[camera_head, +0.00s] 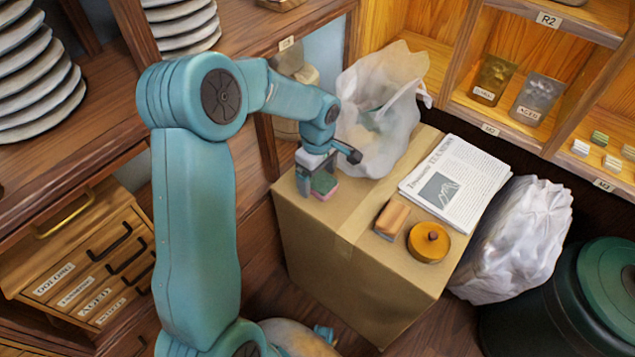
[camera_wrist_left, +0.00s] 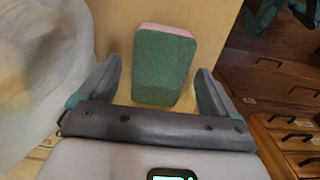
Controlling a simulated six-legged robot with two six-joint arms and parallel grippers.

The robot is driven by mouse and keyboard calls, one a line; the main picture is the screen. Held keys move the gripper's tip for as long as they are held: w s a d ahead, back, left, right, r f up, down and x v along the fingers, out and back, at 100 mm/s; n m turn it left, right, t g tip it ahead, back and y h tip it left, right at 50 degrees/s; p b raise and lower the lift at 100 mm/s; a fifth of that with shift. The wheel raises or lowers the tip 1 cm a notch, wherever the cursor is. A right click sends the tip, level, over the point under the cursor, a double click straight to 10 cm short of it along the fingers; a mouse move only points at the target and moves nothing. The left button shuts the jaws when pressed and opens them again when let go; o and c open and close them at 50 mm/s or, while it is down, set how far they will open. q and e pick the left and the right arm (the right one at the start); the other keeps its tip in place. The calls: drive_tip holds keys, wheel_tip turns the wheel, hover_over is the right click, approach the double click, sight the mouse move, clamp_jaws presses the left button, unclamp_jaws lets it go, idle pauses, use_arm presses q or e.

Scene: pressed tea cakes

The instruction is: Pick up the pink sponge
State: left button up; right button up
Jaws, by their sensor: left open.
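In the left wrist view the open fingers (camera_wrist_left: 158,82) stand on either side of the sponge, with gaps visible. The gripper hides part of the sponge in the head view. My right gripper does not show.
A white plastic bag (camera_head: 385,100) stands close beside my left gripper. Another white bag (camera_head: 515,240) and a green bin (camera_head: 570,305) stand to the right.

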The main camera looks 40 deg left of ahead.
sight(318, 178)
use_arm(q)
drive_tip(key=c, duration=1.1)
drive_tip(key=shift+r, duration=0.1)
wheel_tip(318, 178, up, 20)
drive_tip(key=p, duration=0.4)
